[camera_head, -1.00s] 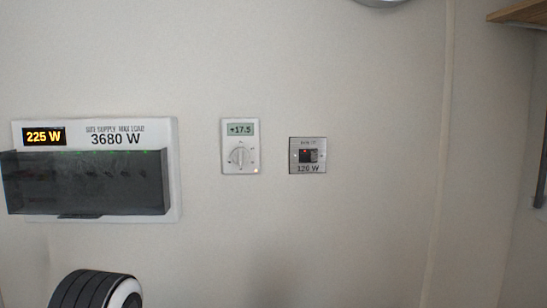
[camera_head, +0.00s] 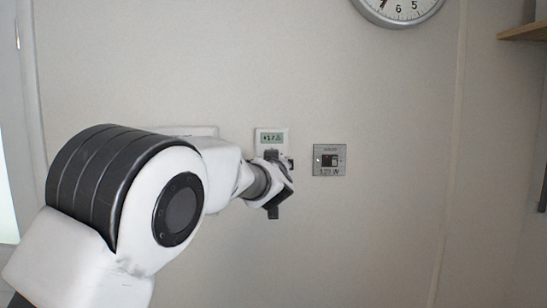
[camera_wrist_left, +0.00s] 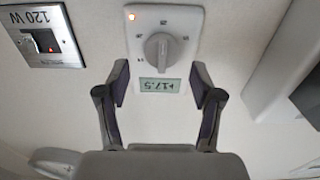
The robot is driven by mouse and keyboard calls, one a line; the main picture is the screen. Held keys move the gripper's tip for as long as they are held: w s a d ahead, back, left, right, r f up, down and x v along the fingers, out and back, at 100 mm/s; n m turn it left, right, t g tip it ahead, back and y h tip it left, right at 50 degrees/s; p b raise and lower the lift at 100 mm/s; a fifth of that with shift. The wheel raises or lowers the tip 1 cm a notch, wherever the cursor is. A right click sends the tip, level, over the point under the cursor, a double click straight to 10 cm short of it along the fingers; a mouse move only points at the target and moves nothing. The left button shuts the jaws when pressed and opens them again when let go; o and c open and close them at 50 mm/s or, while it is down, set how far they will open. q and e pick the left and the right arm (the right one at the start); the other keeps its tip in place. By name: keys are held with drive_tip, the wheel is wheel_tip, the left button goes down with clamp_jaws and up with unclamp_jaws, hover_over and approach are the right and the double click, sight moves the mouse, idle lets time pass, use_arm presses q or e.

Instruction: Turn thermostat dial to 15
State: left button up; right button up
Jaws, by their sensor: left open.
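The thermostat (camera_head: 271,138) is a white wall plate with a small display. In the head view my left gripper (camera_head: 275,185) is in front of it and hides its dial. In the left wrist view, which is upside down, the thermostat plate (camera_wrist_left: 190,22) shows its round dial (camera_wrist_left: 160,50), its display reading +17.5 and a lit orange light. My left gripper (camera_wrist_left: 160,95) is open and empty. Its fingers are spread to either side of the display, just short of the dial, and do not appear to touch it. My right gripper is not in view.
A metal switch plate (camera_head: 329,160) marked 120 W is on the wall right of the thermostat. The supply box (camera_head: 190,131) is mostly hidden behind my left arm. A clock (camera_head: 397,8) hangs above, and a wooden shelf (camera_head: 525,30) is at upper right. The wall below is clear.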

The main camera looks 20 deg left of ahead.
use_arm(q)
drive_tip(key=x, duration=0.3)
drive_tip(key=shift+a+f+p, duration=0.1)
drive_tip(key=shift+a+p, duration=0.05)
drive_tip(key=shift+p, duration=0.15)
drive_tip(key=shift+s, duration=0.15)
drive_tip(key=c, duration=1.1)
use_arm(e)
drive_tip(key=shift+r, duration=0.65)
use_arm(q)
drive_tip(key=shift+n, duration=0.4)
drive_tip(key=shift+a+f+n+b, duration=0.1)
drive_tip(key=shift+n+b, duration=1.85)
drive_tip(key=shift+n, duration=3.8)
drive_tip(key=shift+a+n+b, duration=0.1)
drive_tip(key=shift+n+b, duration=1.8)
drive_tip(key=shift+n, duration=3.85)
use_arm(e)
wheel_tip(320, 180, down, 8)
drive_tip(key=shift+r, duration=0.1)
